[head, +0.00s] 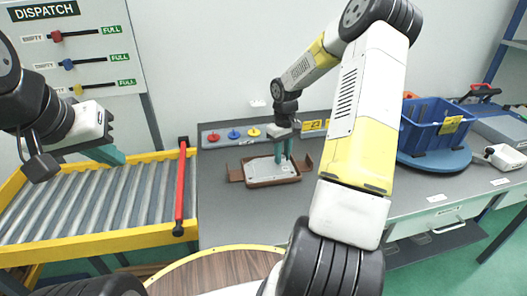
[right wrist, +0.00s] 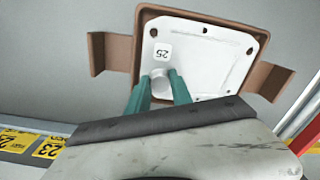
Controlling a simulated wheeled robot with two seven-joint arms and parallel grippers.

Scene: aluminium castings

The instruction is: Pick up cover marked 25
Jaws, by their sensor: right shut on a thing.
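The cover marked 25 (right wrist: 205,65) is a pale plate with a label reading 25 and a round boss. In the head view the cover (head: 262,173) lies in a brown tray (head: 275,184) on the grey bench. My right gripper (head: 283,158) is over it, its teal fingers pointing down. In the right wrist view my right gripper (right wrist: 159,86) is shut on the cover's boss, a finger on each side. The cover appears to sit within the tray rim. My left gripper (head: 112,156) hangs above the roller conveyor, far from the cover; its finger gap is unclear.
A roller conveyor (head: 90,205) with yellow sides and a red bar (head: 181,190) stands left. Red, blue and yellow knobs (head: 234,134) sit behind the tray. A blue crate (head: 425,134) rests on a round blue turntable (head: 440,163) at right. Bench around the tray is clear.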

